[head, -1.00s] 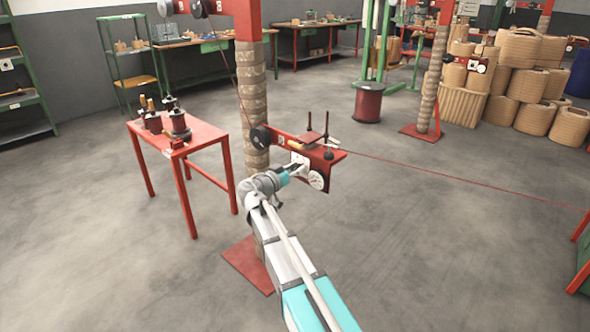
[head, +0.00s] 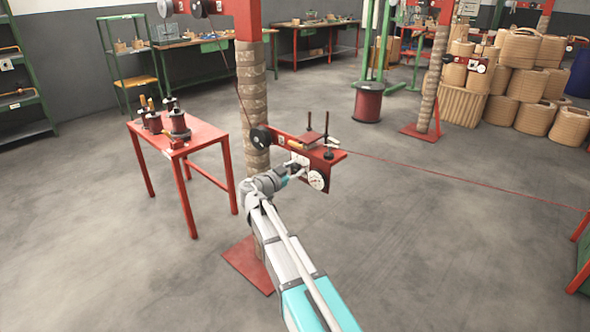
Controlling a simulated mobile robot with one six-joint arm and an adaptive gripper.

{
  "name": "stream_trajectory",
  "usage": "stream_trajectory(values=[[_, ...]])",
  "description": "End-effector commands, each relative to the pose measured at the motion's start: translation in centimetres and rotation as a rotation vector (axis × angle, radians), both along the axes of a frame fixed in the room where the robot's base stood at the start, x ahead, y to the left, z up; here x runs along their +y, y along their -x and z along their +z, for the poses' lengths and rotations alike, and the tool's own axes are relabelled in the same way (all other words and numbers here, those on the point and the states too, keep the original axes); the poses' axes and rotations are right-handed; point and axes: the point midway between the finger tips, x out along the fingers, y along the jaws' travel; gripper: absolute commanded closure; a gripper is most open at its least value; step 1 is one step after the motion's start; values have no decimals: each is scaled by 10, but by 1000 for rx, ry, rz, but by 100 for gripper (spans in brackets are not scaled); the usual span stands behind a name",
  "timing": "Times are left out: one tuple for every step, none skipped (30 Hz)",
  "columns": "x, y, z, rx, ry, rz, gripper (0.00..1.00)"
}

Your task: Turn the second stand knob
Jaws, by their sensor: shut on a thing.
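The near stand has a red head (head: 325,157) on a wrapped post (head: 252,105). On its front face are a white plate (head: 299,158) and a round white dial (head: 317,180). My gripper (head: 298,168) reaches this face from the lower left, left of the dial and at the white plate. It is shut on a small knob there, which the fingers mostly hide. Another stand (head: 475,64) with a similar red head and white plate is farther back at the right, away from my gripper.
A red table (head: 203,133) with coils and tools stands to the left. A thin red wire (head: 450,175) runs right from the near stand. Rope coils (head: 522,82) are piled at back right.

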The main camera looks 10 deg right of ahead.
Motion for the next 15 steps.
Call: stream_trajectory(values=[[0,2,-1,2,-6,-3,100],[0,2,-1,2,-6,-3,100],[0,2,-1,2,-5,-3,100],[0,2,-1,2,-5,-3,100],[0,2,-1,2,-5,-3,100],[0,2,-1,2,-5,-3,51],[0,2,-1,2,-5,-3,45],[0,2,-1,3,-4,-4,40],[0,2,-1,2,-3,-3,38],[-1,2,-1,2,-3,-3,38],[0,2,-1,2,-2,-2,38],[0,1,-1,3,-2,-2,38],[0,1,-1,3,-2,-2,38],[0,1,-1,2,-1,-1,38],[0,1,-1,2,-1,-2,38]])
